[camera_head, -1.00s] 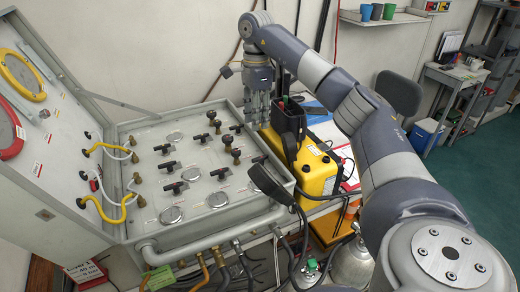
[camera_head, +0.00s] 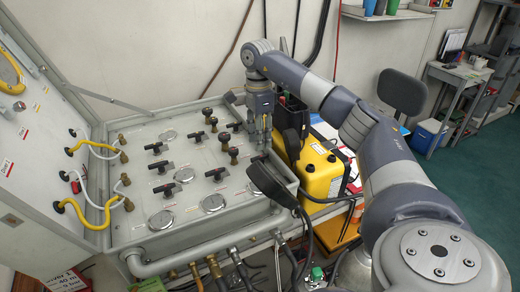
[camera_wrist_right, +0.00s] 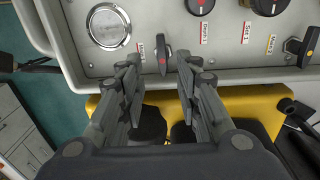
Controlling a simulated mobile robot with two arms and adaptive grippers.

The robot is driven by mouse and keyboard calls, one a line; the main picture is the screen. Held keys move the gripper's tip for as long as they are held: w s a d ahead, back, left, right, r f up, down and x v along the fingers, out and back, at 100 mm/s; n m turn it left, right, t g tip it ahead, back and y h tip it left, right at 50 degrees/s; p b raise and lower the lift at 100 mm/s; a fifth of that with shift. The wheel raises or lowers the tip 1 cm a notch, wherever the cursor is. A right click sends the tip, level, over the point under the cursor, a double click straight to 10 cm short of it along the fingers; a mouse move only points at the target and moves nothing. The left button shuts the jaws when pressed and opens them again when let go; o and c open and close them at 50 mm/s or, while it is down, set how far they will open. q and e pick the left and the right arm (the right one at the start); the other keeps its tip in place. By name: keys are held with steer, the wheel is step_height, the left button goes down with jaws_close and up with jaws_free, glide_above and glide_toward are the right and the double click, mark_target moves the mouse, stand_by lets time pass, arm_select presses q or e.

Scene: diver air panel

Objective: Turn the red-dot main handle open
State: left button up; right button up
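The main handle, a small dark lever with a red dot (camera_wrist_right: 162,61), shows in the right wrist view near the panel's edge, beside a label. My right gripper (camera_wrist_right: 159,66) is open, with one fingertip to each side of the handle; I cannot tell whether either touches it. In the head view my right gripper (camera_head: 261,146) points down at the right edge of the grey panel (camera_head: 238,196), and its fingers hide the handle there. My left gripper is not in view.
A round gauge (camera_wrist_right: 109,26) and black knobs (camera_wrist_right: 269,4) lie near the handle. Several black valve handles (camera_head: 172,188) cover the panel. A yellow case (camera_head: 322,174) stands close at its right. The open lid (camera_head: 40,185) rises at the left, with yellow hoses (camera_head: 77,211).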

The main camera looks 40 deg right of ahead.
mark_target(260, 156)
step_height(260, 156, down, 4)
steer(key=shift+d+f+p, duration=0.15)
steer(key=shift+f+p, duration=0.1)
steer(key=shift+p, duration=0.25)
steer(key=shift+f, duration=0.55)
jaws_close()
